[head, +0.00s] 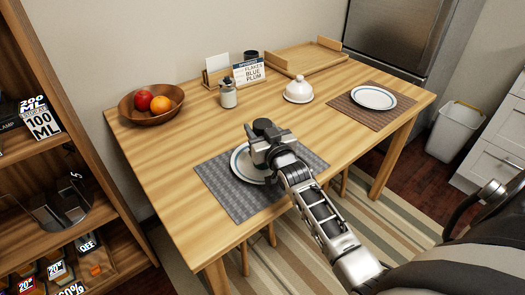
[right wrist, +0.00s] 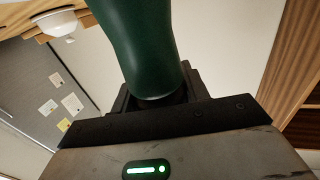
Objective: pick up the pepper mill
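My right gripper (head: 262,140) is over the plate and woven mat at the near side of the table. A dark round top, which I take to be the pepper mill (head: 263,125), shows between its fingers. In the right wrist view a dark green, smooth body, the pepper mill (right wrist: 138,45), fills the space in front of the palm, with dark finger parts (right wrist: 158,95) close on both sides of it. The gripper looks shut on it. The mill's lower part is hidden in the head view, so I cannot tell whether it touches the plate. My left gripper is not in view.
A near plate (head: 243,166) lies on a grey mat (head: 219,191). The wooden table (head: 190,135) also holds a fruit bowl (head: 130,112), a shaker (head: 228,96), a card holder (head: 212,74), a white domed dish (head: 298,92), a tray (head: 308,61) and a far plate (head: 373,98). Shelves stand at left.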

